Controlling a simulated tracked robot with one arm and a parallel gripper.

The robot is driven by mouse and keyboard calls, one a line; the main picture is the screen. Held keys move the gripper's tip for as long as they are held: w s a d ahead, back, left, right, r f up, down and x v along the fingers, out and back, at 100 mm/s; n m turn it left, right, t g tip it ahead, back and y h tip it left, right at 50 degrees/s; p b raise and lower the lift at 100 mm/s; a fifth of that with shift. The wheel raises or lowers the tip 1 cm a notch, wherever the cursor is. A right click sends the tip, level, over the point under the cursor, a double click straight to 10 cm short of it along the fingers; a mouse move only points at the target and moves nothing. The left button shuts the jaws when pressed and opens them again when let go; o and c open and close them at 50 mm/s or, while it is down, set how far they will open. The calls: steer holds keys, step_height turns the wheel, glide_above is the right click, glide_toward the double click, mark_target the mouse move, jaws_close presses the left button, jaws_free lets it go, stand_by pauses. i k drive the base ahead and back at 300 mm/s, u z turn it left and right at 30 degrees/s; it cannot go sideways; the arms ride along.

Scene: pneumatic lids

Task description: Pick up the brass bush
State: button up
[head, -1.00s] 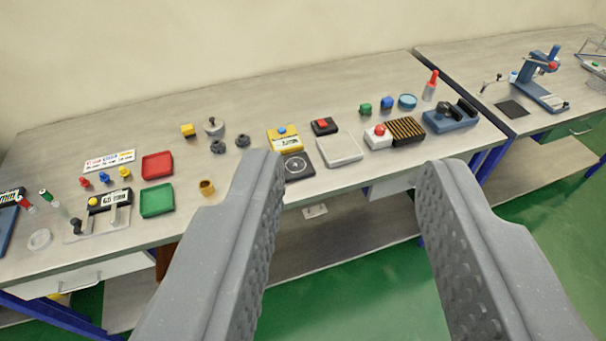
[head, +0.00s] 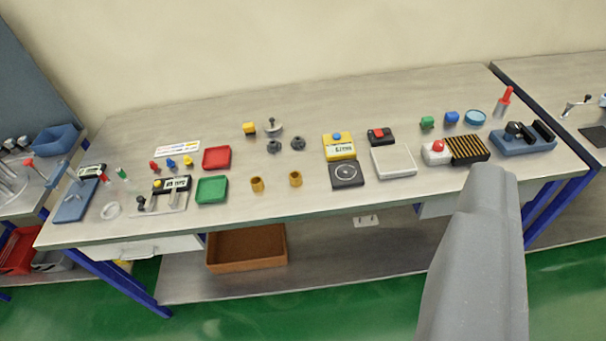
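Two brass-coloured bushes stand upright on the workbench in the head view: a left brass bush (head: 257,184) and a right brass bush (head: 295,179). They stand apart near the bench's front edge, right of the green tray. Which of them the task means, I cannot tell. My gripper (head: 490,175) shows as one grey finger at the lower right, well to the right of both bushes and apart from them. Its other finger cannot be made out, so its opening does not show. No held object is visible.
A green tray (head: 212,190), red tray (head: 217,157) and two dark knobs (head: 298,144) surround the bushes. A black round-topped pad (head: 347,174) and white plate (head: 393,161) lie to the right. The bench top (head: 270,210) in front of the bushes is clear.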

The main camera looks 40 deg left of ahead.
mark_target(295, 177)
steer(key=i, duration=0.95)
steer(key=u, duration=0.05)
